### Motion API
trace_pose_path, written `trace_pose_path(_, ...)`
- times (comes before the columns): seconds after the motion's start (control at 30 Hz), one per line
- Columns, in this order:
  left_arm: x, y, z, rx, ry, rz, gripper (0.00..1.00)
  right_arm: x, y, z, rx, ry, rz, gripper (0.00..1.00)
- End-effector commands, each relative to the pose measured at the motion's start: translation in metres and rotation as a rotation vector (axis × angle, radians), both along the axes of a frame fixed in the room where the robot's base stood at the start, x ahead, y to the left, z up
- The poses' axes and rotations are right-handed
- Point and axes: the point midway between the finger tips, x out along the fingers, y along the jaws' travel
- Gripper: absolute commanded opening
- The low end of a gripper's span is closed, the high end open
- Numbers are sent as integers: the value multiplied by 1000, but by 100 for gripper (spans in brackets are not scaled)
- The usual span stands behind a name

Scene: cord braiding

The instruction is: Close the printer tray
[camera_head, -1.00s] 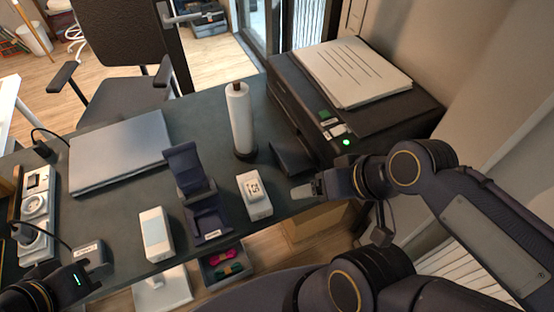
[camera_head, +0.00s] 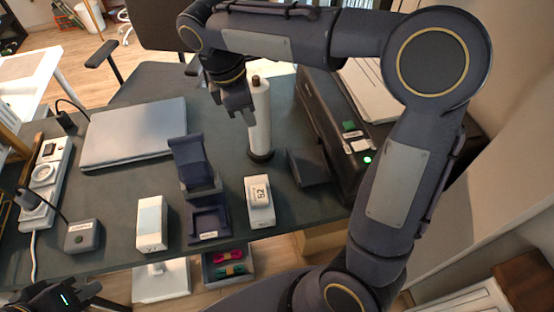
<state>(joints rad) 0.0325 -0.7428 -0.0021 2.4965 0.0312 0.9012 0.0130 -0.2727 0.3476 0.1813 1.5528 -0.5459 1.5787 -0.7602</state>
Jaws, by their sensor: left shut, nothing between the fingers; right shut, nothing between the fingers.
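The black printer (camera_head: 338,128) stands at the right of the desk, partly hidden behind my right arm. Its dark tray (camera_head: 308,167) sticks out from its left side over the desk, beside a white cylinder. My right arm arches over the printer from the right. My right gripper (camera_head: 238,108) is shut and empty, pointing down just left of the white cylinder's top and up and left of the tray. I cannot tell whether it touches the cylinder. My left gripper (camera_head: 90,294) is shut at the bottom left edge, below the desk's front edge, far from the tray.
The white cylinder (camera_head: 259,125) stands upright on a dark base. A white boxed device (camera_head: 259,203), a dark folding stand (camera_head: 205,220), a white box (camera_head: 150,224), a closed laptop (camera_head: 128,134) and a power strip (camera_head: 47,178) are on the desk. Paper (camera_head: 368,88) lies on the printer.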

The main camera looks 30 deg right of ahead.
Motion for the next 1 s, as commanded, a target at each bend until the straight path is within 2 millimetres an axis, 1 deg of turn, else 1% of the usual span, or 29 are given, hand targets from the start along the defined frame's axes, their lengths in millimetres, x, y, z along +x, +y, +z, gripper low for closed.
trace_pose_path(0.07, 0, 0, -1, 0, 0, 0, 0, 4, 3, -3, -12, 10, 22, 0)
trace_pose_path(0.17, 0, 0, -2, 0, 0, 0, 0, 4, 1, -10, -16, 13, 27, 0)
trace_pose_path(0.27, 0, 0, -4, 0, 0, 0, 0, 3, -3, -24, -16, 15, 25, 0)
trace_pose_path(1.0, 0, 0, -18, 0, 0, 0, 0, -8, -41, -181, -13, 16, 23, 0)
